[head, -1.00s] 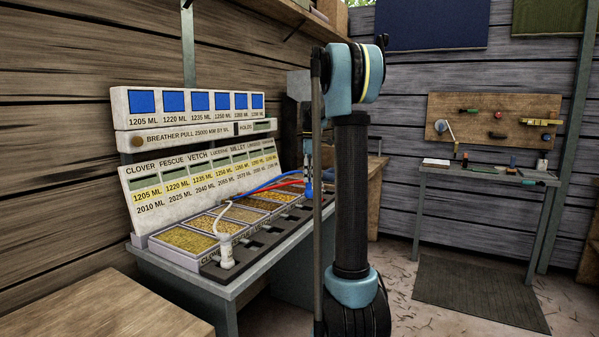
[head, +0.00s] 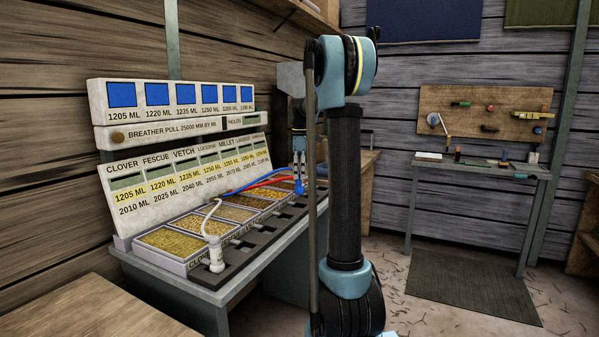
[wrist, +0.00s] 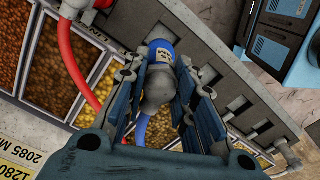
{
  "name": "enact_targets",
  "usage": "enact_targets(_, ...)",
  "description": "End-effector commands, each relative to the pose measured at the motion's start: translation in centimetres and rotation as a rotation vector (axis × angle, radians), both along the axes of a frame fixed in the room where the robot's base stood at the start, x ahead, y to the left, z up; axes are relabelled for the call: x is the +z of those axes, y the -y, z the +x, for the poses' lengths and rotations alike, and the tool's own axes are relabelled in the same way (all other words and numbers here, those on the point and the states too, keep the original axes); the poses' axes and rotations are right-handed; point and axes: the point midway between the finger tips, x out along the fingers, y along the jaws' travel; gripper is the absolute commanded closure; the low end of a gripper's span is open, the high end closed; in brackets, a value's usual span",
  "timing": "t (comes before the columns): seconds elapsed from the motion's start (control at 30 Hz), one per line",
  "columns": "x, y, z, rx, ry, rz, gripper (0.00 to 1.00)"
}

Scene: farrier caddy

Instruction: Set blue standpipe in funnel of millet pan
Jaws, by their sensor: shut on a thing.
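My gripper (head: 299,160) is shut on the blue standpipe (head: 299,187) at the far end of the pan row. In the wrist view, the standpipe (wrist: 161,48) has a blue labelled top and a rounded grey part between the finger pads of my gripper (wrist: 160,90). A blue hose trails from it. The row of grain pans (head: 172,241) lies under the sign board, whose top row of names includes MILLET. Which pan is millet and its funnel are hard to make out. The standpipe's lower end is hidden.
A white standpipe (head: 216,256) with a white hose stands at the near end of the dark slotted rack (head: 232,267). A red hose (head: 270,180) crosses the far pans; it shows beside my gripper in the wrist view (wrist: 68,50). A bench with tools (head: 480,166) stands at right.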

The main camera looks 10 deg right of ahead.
Motion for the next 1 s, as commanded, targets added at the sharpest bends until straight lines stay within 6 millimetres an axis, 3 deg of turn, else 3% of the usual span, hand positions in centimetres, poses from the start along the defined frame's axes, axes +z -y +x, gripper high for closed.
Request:
enact_targets(0.6,-5.5,0.1,0.0,-0.002,0.000,0.000,1.00)
enact_targets(1.0,-6.6,0.3,0.0,-0.004,0.000,0.000,1.00)
